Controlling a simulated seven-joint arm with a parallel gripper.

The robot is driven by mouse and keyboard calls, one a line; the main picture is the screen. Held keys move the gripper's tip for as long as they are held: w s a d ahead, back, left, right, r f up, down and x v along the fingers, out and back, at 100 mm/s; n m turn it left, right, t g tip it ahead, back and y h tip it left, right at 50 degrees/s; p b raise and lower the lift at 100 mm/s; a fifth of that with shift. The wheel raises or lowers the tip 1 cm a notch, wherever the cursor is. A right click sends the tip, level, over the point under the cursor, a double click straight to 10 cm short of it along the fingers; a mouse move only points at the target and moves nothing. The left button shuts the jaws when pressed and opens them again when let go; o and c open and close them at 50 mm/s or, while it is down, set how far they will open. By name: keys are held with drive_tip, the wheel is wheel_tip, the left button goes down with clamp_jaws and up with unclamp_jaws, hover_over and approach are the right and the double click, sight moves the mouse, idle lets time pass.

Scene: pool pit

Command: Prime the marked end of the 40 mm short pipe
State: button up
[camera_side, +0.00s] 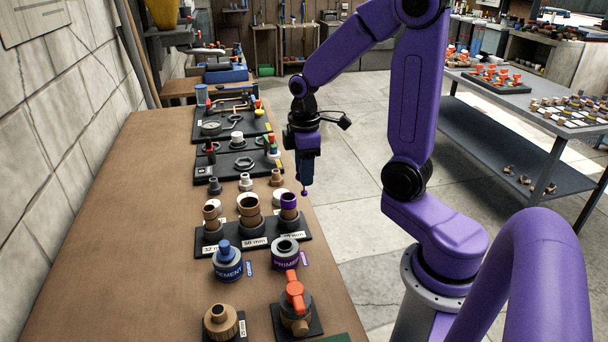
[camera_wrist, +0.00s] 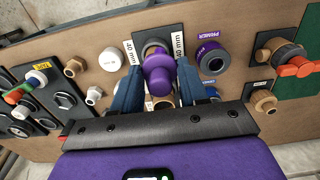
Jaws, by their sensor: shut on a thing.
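My gripper (camera_side: 305,182) points down, shut on a purple dauber (camera_wrist: 158,88) with a round purple tip (camera_side: 304,193). The 40 mm short pipe (camera_side: 289,213) stands upright at the right end of a black rack (camera_side: 210,246). A purple band covers its upper end. The dauber tip is just right of the pipe's top in the side view; I cannot tell whether they touch. In the wrist view the dauber hides most of the pipe, and a "40 mm" label (camera_wrist: 179,43) shows beside it. The purple-labelled primer pot (camera_side: 285,248) stands open in front of the rack.
The blue-capped cement pot (camera_side: 227,264) stands left of the primer pot. Two other pipe pieces share the rack, including the 50 mm pipe (camera_side: 249,212). An orange-handled valve (camera_side: 296,302) and a brown fitting (camera_side: 221,321) sit nearer. The bench's left side is clear.

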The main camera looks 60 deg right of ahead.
drive_tip(key=shift+r, duration=2.15)
